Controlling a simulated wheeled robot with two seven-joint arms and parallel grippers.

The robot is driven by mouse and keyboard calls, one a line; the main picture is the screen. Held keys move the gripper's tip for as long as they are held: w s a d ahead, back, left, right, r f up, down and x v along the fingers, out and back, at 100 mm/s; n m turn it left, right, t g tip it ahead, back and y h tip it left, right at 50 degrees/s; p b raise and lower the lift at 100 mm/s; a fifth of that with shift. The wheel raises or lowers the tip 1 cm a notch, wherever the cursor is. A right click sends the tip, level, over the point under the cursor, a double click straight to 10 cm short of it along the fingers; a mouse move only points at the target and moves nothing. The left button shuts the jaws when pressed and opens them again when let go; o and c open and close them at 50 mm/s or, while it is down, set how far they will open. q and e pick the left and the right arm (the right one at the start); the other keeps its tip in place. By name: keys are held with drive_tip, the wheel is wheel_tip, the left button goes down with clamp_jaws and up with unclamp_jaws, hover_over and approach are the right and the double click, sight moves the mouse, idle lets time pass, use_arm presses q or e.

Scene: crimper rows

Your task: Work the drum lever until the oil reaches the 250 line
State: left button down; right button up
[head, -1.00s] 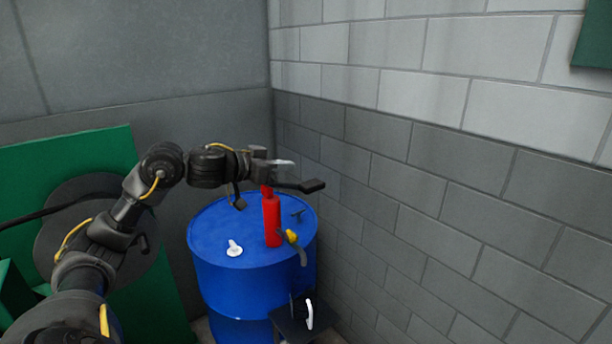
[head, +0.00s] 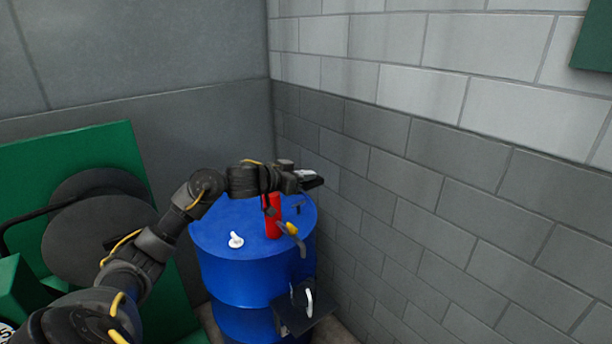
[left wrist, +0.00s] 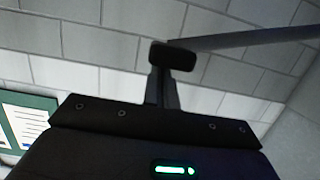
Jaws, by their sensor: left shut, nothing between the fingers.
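The blue drum (head: 245,270) stands in the corner with a red pump (head: 273,222) upright on its lid. A yellow-and-grey spout (head: 293,235) points toward the right front of the drum. My left gripper (head: 314,180) is shut and empty, above and to the right of the pump top. The lever is mostly hidden by the gripper in the head view. In the left wrist view the shut fingers (left wrist: 172,58) show, and a dark bar (left wrist: 250,38), perhaps the lever, runs right from them. Contact cannot be told. No oil or 250 line is readable. My right gripper is not in view.
A dark stand (head: 318,313) with a white curved handle (head: 309,301) is below the spout. A small white fitting (head: 236,240) is on the drum lid. The block wall (head: 440,190) is close on the right. A green panel (head: 80,155) stands at the left.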

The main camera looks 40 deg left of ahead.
use_arm(q)
drive_tip(key=s+d+f+m+y+b, duration=0.1)
drive_tip(key=d+f+m+b, duration=0.2)
drive_tip(key=f+b, duration=0.6)
wheel_tip(320, 180, down, 5)
drive_tip(key=shift+s+d+b, duration=0.15)
drive_tip(key=shift+d+b, duration=0.1)
drive_tip(key=shift+b, duration=0.05)
drive_tip(key=shift+f, duration=0.1)
drive_tip(key=s+r+p, duration=0.3)
drive_tip(key=s+r, duration=0.4)
drive_tip(key=s, duration=0.3)
drive_tip(key=shift+t, duration=0.4)
drive_tip(key=shift+a+r, duration=0.1)
idle(0.6)
